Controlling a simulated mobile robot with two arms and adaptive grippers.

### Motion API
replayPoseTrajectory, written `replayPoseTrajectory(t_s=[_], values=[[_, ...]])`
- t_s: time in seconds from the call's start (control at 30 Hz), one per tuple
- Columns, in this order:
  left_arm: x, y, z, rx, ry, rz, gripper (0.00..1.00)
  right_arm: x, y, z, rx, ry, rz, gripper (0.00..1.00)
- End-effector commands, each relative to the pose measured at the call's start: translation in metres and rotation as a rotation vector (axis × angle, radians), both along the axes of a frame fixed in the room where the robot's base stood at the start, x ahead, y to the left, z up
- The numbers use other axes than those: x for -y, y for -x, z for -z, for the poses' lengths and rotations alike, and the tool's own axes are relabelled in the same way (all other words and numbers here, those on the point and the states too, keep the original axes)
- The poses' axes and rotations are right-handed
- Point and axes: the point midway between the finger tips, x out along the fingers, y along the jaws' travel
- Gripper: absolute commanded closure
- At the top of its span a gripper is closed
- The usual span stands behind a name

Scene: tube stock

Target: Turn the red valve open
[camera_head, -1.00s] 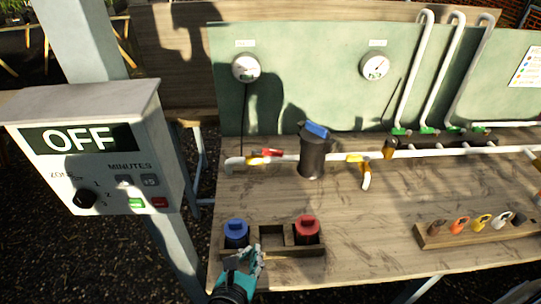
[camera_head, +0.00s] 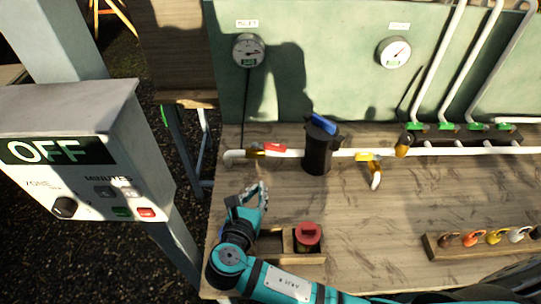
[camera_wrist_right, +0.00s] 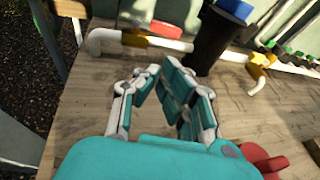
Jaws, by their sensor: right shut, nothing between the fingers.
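The red valve handle (camera_head: 268,147) sits on a brass body on the white pipe, to the left of the black filter canister. Its handle lies roughly along the pipe. It also shows at the top of the right wrist view (camera_wrist_right: 166,29). My right gripper (camera_head: 255,190) is shut and empty above the table, in front of the valve and apart from it. Its fingers show in the right wrist view (camera_wrist_right: 160,78), pointing toward the pipe. My left gripper is not in view.
The black canister (camera_head: 317,150) with a blue top stands right of the valve. A yellow-handled valve (camera_head: 368,157) is farther right. A wooden holder with a red-capped pot (camera_head: 307,236) lies near my right arm. The control box (camera_head: 75,150) reads OFF at left.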

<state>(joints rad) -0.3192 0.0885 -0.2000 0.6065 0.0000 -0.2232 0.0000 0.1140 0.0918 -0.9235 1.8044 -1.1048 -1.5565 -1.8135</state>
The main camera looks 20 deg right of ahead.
Motion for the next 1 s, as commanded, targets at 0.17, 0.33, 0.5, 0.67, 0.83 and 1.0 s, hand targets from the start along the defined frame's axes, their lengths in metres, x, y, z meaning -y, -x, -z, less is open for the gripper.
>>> replayPoseTrajectory(t_s=[0.17, 0.33, 0.5, 0.67, 0.83, 1.0], values=[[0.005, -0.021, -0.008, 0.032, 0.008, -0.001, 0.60, 0.020, -0.034, 0.010, 0.000, 0.006, 0.002, 1.00], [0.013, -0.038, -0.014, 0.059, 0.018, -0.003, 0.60, 0.039, -0.065, 0.022, 0.000, 0.004, 0.003, 1.00], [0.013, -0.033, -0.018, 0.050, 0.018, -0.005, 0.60, 0.056, -0.093, 0.032, -0.001, 0.003, 0.003, 1.00], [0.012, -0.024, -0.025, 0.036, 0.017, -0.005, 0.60, 0.066, -0.113, 0.031, -0.001, 0.001, 0.001, 1.00], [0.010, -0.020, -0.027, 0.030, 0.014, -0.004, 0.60, 0.072, -0.123, 0.033, 0.000, 0.000, 0.001, 1.00], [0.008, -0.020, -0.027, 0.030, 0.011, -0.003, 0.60, 0.073, -0.125, 0.034, 0.000, -0.001, 0.000, 1.00]])
